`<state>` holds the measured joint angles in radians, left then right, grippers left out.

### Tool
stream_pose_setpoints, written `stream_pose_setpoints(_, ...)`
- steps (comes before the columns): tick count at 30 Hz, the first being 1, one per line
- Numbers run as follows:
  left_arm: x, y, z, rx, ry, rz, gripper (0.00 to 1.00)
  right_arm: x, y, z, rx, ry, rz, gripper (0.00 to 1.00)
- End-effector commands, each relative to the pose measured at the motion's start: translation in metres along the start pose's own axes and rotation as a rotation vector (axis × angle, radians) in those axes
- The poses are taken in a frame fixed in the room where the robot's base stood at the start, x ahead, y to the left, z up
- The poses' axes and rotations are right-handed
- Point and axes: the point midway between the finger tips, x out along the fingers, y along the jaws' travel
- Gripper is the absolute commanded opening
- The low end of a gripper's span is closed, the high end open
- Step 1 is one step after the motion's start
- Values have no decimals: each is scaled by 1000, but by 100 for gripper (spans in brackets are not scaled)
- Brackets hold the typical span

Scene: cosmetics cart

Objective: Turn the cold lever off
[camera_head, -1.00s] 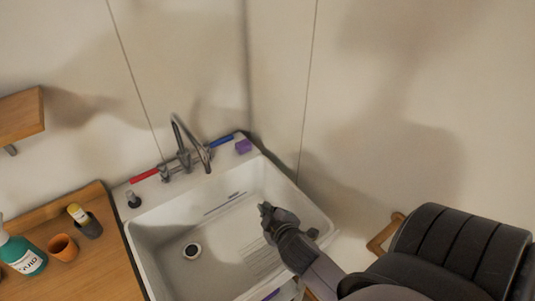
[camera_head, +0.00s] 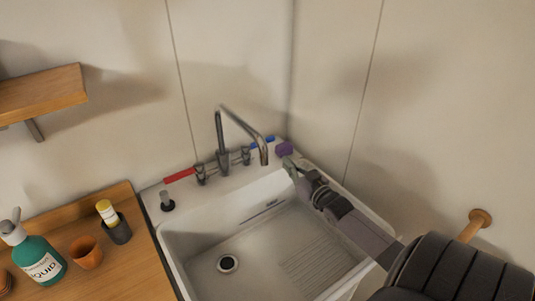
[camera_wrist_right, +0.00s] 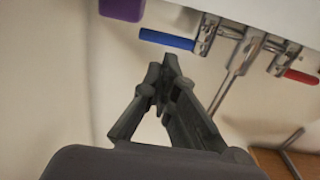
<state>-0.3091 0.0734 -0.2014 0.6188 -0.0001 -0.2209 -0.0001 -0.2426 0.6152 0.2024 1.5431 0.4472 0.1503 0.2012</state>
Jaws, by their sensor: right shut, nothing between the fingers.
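The blue cold lever (camera_head: 262,143) sits at the right end of the tap on the sink's back ledge and points right, toward the corner. In the right wrist view the blue lever (camera_wrist_right: 167,40) shows beyond the fingertips, apart from them. The red lever (camera_head: 180,175) points left on the other side of the chrome spout (camera_head: 243,128). My right gripper (camera_head: 289,163) is shut and empty, over the back right of the sink, close to the purple block. It also shows in the right wrist view (camera_wrist_right: 163,75). My left gripper is not in view.
A purple block (camera_head: 284,149) lies on the ledge right of the blue lever. The white sink (camera_head: 215,208) has a drain. A wooden counter (camera_head: 120,272) at left holds a soap bottle (camera_head: 40,262), an orange cup (camera_head: 87,252) and a dark holder (camera_head: 118,230). Walls close off the corner.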

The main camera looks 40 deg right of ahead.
Motion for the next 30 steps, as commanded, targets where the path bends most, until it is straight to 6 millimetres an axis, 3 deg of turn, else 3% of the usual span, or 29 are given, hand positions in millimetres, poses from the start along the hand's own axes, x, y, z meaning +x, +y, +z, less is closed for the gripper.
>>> stream_pose_setpoints(1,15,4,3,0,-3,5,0,12,0,6,-1,5,-1,0)
stream_pose_setpoints(3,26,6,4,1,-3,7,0,26,0,6,-1,6,-1,0)
stream_pose_setpoints(15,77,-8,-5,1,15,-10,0,89,-1,5,-3,2,-1,0)
stream_pose_setpoints(21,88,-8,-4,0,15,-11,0,104,-1,3,-4,0,-1,0)
stream_pose_setpoints(30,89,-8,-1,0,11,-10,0,108,-1,1,-3,-3,-1,0)
